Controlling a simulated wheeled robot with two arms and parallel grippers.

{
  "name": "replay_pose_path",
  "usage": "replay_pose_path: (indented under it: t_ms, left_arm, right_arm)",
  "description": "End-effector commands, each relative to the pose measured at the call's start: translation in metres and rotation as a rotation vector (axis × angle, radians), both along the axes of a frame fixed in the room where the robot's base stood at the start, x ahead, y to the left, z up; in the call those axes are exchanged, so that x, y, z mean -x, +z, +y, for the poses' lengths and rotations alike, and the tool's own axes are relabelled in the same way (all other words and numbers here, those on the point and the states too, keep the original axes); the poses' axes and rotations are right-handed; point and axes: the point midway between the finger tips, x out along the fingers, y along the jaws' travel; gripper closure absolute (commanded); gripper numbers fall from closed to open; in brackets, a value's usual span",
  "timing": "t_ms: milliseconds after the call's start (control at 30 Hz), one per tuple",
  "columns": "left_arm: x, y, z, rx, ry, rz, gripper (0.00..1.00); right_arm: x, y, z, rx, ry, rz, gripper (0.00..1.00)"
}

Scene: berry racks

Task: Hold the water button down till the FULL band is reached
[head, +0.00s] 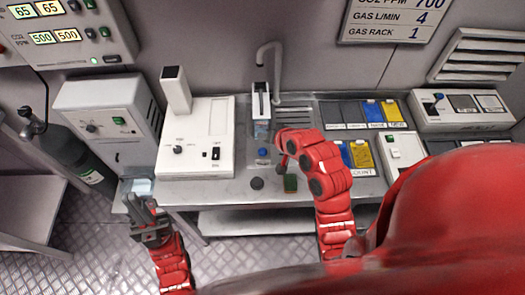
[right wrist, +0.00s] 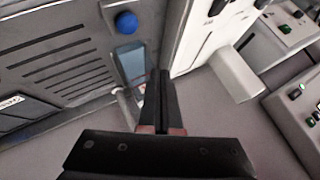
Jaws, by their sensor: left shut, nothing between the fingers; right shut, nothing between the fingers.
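A blue round button (head: 263,152) is on the steel counter in front of the tap (head: 272,62); it also shows as a blue dome in the right wrist view (right wrist: 126,22). A small bluish vessel (head: 262,131) sits below the tap, between it and the button. No FULL band can be read. My right gripper (head: 283,161) is shut and empty, just right of the button in the head view. In the right wrist view its fingertips (right wrist: 162,75) are apart from the button. My left gripper (head: 146,208) is shut and empty, low at the left before the counter.
A white machine (head: 200,140) with a tower stands left of the tap. A slotted grate (head: 294,112) and coloured packets (head: 372,112) lie to the right.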

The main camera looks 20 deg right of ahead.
Motion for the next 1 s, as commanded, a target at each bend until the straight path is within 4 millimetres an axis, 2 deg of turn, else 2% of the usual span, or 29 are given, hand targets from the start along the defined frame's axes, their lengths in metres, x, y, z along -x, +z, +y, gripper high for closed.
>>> replay_pose_path:
  t_ms: [33, 200, 400, 1000]
  left_arm:
    - [0.0, -0.008, 0.0, 0.0, 0.0, 0.0, 1.0]
    - [0.0, -0.021, 0.0, 0.0, 0.0, 0.0, 1.0]
    - [0.0, -0.032, 0.0, 0.0, 0.0, 0.0, 1.0]
    - [0.0, -0.032, 0.0, 0.0, 0.0, 0.0, 1.0]
  right_arm:
    - [0.0, -0.012, 0.0, 0.0, 0.0, 0.001, 1.0]
    - [0.001, -0.039, 0.0, 0.0, 0.001, 0.007, 1.0]
    - [0.0, -0.057, 0.0, -0.002, -0.001, 0.004, 1.0]
    - [0.0, -0.059, 0.0, -0.002, -0.001, 0.001, 1.0]
